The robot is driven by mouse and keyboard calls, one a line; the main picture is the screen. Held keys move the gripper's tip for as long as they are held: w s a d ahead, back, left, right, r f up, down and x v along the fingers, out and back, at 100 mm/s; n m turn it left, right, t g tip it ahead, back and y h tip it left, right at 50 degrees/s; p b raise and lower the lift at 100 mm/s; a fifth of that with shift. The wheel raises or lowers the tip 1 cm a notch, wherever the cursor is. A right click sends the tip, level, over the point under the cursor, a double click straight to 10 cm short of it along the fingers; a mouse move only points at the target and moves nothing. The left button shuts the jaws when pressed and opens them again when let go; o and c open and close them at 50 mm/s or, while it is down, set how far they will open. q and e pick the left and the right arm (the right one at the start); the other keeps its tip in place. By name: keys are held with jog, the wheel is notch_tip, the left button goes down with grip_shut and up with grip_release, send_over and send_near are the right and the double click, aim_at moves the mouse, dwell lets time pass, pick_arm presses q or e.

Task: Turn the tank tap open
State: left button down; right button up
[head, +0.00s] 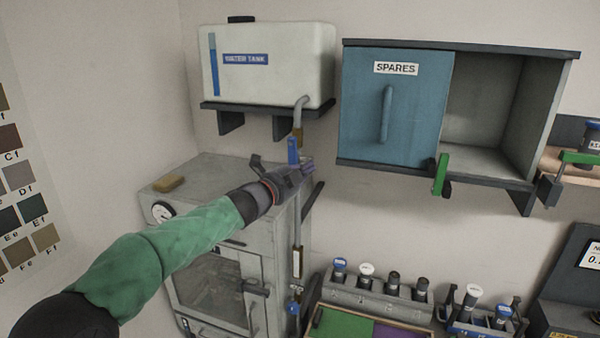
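The white water tank (270,62), with a blue level strip and a label, sits on a dark wall shelf at the upper left. A grey outlet pipe (300,112) bends down from its right side. A blue tap handle (293,150) stands upright on the pipe below the shelf. My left gripper (281,164) is at the tap's height, with its fingers spread, one left of the handle and one near its lower right. Contact with the handle cannot be told. The gripper hides part of the tap and pipe. My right gripper is not in view.
A grey oven-like cabinet (212,270) with a gauge stands below my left arm; a yellow sponge (168,183) lies on its top. A blue-doored spares cupboard (395,105) hangs to the right, its right half open. Racks of capped bottles (380,295) stand lower right.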

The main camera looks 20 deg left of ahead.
pick_arm(q)
jog(key=d+v, duration=0.1)
jog(key=v, duration=0.8)
jog(key=shift+s+r, duration=0.15)
jog(key=shift+s, duration=0.4)
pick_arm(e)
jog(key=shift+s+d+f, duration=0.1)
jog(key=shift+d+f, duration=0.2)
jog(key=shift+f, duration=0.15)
